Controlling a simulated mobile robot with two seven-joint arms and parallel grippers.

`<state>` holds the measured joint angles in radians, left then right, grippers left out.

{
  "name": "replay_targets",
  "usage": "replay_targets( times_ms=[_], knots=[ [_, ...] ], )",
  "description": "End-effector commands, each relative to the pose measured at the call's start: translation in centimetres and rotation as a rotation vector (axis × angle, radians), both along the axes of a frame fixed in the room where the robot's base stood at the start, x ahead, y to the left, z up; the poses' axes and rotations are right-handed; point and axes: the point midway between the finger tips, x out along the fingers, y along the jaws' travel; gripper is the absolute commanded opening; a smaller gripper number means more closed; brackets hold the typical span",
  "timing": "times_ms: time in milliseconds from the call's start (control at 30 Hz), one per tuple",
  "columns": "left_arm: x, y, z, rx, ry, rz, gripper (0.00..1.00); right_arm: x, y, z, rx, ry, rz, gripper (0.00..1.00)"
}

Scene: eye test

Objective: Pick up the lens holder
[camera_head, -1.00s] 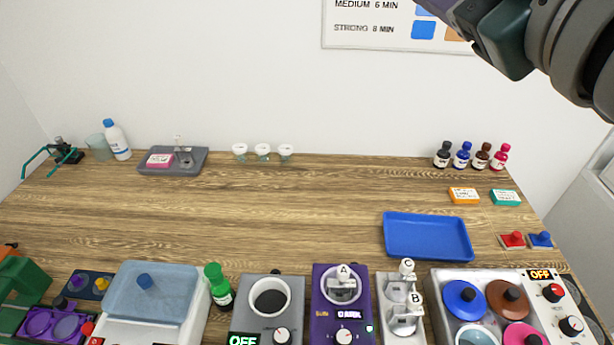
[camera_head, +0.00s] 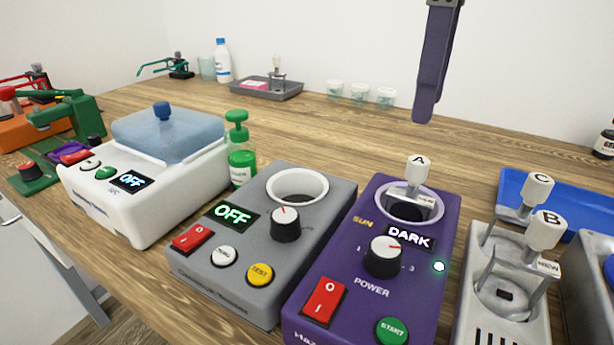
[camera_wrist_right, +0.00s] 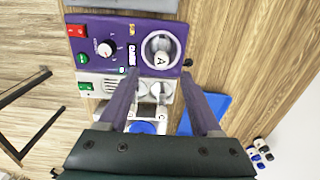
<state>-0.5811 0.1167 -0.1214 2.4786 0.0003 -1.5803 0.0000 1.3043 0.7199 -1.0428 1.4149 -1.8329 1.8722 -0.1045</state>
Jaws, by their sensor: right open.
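A lens holder with a white knob marked A (camera_head: 418,170) stands in the round well of the purple device (camera_head: 372,306). It also shows in the wrist view (camera_wrist_right: 161,60). Holders marked B (camera_head: 546,230) and C (camera_head: 538,189) stand on the grey stand (camera_head: 478,325) to its right. My right gripper (camera_head: 424,116) hangs in the air above and beyond holder A, apart from it. In the wrist view its two fingers (camera_wrist_right: 161,86) are spread with nothing gripped between them. In the head view one finger hides the other. My left gripper is not in view.
A grey device (camera_head: 262,238) reading OFF, a green bottle (camera_head: 241,165) and a white bath with a blue lid (camera_head: 168,133) stand left of the purple device. A blue tray (camera_head: 512,180) lies behind the stand. The wood behind the devices is largely clear.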

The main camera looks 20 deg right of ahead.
Motion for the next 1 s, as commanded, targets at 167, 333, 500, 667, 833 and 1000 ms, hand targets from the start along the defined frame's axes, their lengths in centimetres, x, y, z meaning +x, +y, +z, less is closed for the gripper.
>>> replay_targets(
  times_ms=[167, 333, 500, 667, 833, 1000],
  knots=[
    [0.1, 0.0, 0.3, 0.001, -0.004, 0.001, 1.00, -0.2, -0.2, -2.7, -0.008, 0.009, -0.002, 0.66],
    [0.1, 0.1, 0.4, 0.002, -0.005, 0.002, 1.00, -0.1, -0.2, -4.2, -0.007, 0.006, -0.001, 0.66],
    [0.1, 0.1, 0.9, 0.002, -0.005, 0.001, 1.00, -0.3, -0.5, -6.6, -0.005, 0.009, 0.000, 0.66],
    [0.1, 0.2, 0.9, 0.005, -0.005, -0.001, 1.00, -0.3, -0.6, -8.8, -0.004, 0.007, 0.000, 0.66],
    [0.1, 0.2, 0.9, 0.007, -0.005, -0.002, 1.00, -0.2, -0.5, -9.4, -0.004, 0.003, 0.001, 0.66],
    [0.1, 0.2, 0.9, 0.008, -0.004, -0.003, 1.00, -0.2, -0.5, -9.4, -0.004, 0.003, 0.001, 0.61]
  ],
)
